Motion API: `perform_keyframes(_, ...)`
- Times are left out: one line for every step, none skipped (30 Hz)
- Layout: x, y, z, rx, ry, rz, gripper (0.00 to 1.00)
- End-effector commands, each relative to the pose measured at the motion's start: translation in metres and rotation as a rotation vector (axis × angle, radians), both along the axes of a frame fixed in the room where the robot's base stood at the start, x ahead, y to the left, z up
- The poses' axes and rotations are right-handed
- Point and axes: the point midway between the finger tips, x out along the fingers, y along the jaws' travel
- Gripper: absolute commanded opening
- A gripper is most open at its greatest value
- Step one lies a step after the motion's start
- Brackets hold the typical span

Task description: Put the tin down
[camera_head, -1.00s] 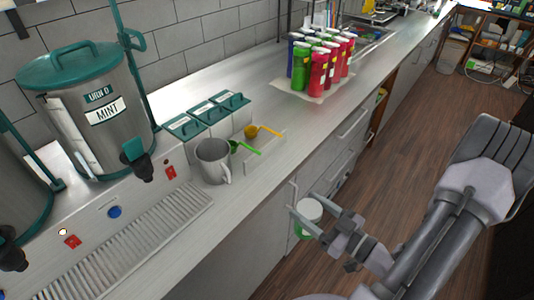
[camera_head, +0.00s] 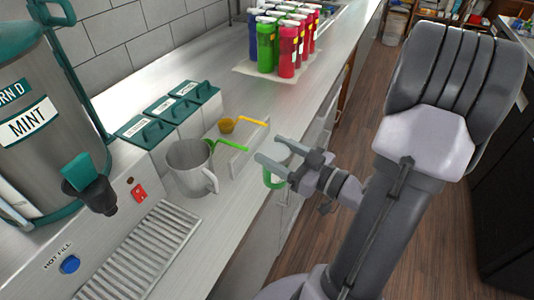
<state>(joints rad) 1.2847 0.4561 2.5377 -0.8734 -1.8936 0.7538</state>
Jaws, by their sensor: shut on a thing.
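My gripper (camera_head: 271,151) is at the front edge of the steel counter, right of the scoops. It is shut on the tin (camera_head: 270,182). Only a green, curved part of the tin shows, below the fingers. The rest is hidden by the fingers or merges with the pale background. I cannot tell whether the tin touches the counter or hangs just in front of its edge.
A steel jug (camera_head: 188,168) stands left of my gripper. A holder with a green scoop (camera_head: 228,143) and a yellow scoop (camera_head: 249,121) is close by. The counter (camera_head: 310,93) is clear towards the bottles.

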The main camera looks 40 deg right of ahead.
Motion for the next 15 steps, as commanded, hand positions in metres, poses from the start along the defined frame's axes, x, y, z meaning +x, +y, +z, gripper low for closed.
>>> perform_keyframes(0.002,0.0,-0.008,-0.006,-0.004,0.001,0.11)
perform_keyframes(0.01,-0.004,-0.005,-0.003,-0.003,0.003,0.11)
perform_keyframes(0.018,-0.009,-0.004,-0.002,-0.001,0.004,0.11)
perform_keyframes(0.024,-0.014,-0.004,-0.002,-0.002,0.003,0.11)
perform_keyframes(0.031,-0.017,-0.005,-0.002,-0.002,0.005,0.11)
perform_keyframes(0.039,-0.023,-0.006,-0.003,-0.003,0.004,0.11)
perform_keyframes(0.046,-0.027,-0.006,-0.002,-0.002,0.004,0.11)
perform_keyframes(0.053,-0.032,-0.007,-0.003,-0.004,0.004,0.11)
perform_keyframes(0.062,-0.038,-0.008,-0.002,-0.002,0.004,0.11)
perform_keyframes(0.068,-0.042,-0.009,-0.001,-0.003,0.003,0.11)
perform_keyframes(0.074,-0.045,-0.009,-0.001,-0.003,0.003,0.11)
perform_keyframes(0.08,-0.05,-0.01,-0.001,-0.002,0.001,0.11)
perform_keyframes(0.084,-0.053,-0.01,-0.002,-0.002,0.002,0.11)
perform_keyframes(0.087,-0.054,-0.01,-0.002,-0.002,0.002,0.11)
perform_keyframes(0.09,-0.056,-0.011,-0.001,-0.002,0.002,0.11)
